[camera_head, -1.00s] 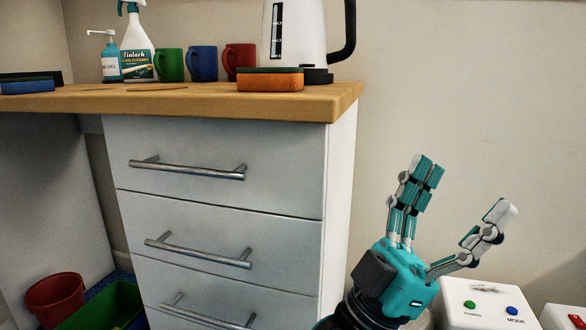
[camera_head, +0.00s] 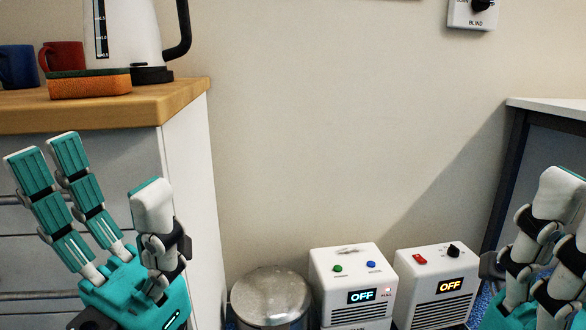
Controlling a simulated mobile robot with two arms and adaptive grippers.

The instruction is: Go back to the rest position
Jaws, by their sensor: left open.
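My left gripper (camera_head: 100,180) is in the lower left of the head view, in front of the drawer cabinet. Its teal and white fingers point up and stand apart from the thumb. It is open, with nothing between the fingers. My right gripper (camera_head: 548,245) is at the lower right edge and partly cut off by the frame. Its fingers point up, and nothing held shows in the part in view.
A wooden counter (camera_head: 180,98) with a sponge (camera_head: 90,85), a kettle (camera_head: 130,35) and mugs is at the left. A metal bin (camera_head: 270,295) and two white boxes, left (camera_head: 330,268) and right (camera_head: 415,265), both reading OFF, stand below the wall. Another table (camera_head: 550,108) is at right.

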